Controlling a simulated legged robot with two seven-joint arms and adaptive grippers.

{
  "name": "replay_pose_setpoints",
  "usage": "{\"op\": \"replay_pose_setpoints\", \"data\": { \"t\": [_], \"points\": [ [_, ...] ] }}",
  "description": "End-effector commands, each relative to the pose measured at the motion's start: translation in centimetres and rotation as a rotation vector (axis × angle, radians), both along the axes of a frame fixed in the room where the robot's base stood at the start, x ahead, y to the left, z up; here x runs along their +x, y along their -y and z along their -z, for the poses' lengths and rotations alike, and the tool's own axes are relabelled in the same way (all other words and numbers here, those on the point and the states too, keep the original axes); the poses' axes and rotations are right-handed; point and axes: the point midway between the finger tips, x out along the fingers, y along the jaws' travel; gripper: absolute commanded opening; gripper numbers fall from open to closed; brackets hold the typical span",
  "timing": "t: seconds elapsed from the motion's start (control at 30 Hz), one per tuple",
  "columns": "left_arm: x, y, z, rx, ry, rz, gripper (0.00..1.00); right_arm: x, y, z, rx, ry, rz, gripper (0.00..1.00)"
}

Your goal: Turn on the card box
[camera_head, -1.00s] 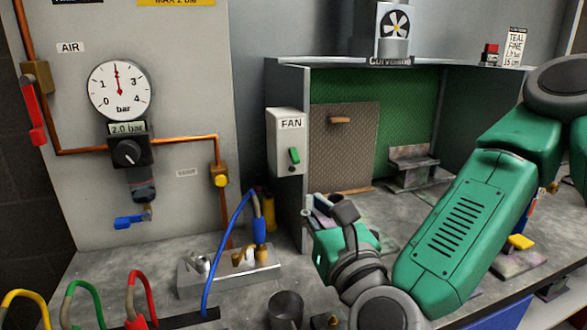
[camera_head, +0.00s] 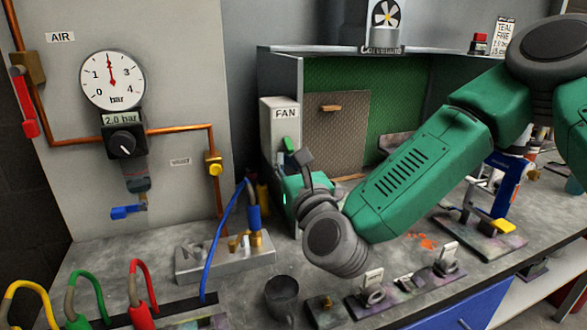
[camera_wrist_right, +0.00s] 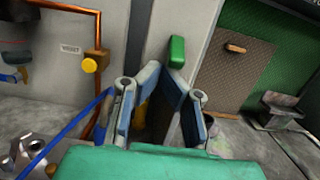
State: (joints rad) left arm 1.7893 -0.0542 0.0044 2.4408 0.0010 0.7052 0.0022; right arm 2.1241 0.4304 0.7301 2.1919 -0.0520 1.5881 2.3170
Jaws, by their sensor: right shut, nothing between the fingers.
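A light grey box with a FAN card (camera_head: 281,120) is fixed at the front left edge of the spray booth, with a green switch lever (camera_head: 288,144) on its front. In the right wrist view the green lever (camera_wrist_right: 177,50) stands just beyond the fingertips; whether they touch it I cannot tell. My right gripper (camera_wrist_right: 163,77) is shut and empty, its fingertips close together just below the lever. In the head view its green body hides the lower part of the box, and its fingers are mostly hidden. My left gripper is not in view.
An air gauge (camera_head: 112,80) and copper pipes are on the left wall. A metal block (camera_head: 225,258) with a blue hose and a dark cup (camera_head: 282,295) stand on the bench.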

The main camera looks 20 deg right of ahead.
Motion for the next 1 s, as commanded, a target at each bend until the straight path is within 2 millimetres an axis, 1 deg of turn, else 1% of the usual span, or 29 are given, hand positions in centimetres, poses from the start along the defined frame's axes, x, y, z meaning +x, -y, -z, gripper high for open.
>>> {"op": "replay_pose_setpoints", "data": {
  "t": [0.2,0.4,0.67,1.0],
  "points": [
    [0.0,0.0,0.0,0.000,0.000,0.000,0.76,0.2,0.5,0.0,0.005,0.001,0.002,0.00],
    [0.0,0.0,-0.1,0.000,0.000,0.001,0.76,0.2,0.2,-0.1,0.002,-0.003,0.003,0.00],
    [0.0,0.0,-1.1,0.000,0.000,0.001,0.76,0.0,-0.1,-0.4,-0.003,-0.052,0.003,0.00],
    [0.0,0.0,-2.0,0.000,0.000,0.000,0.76,-0.2,0.3,-0.5,0.001,-0.103,0.003,0.00]
  ]
}}
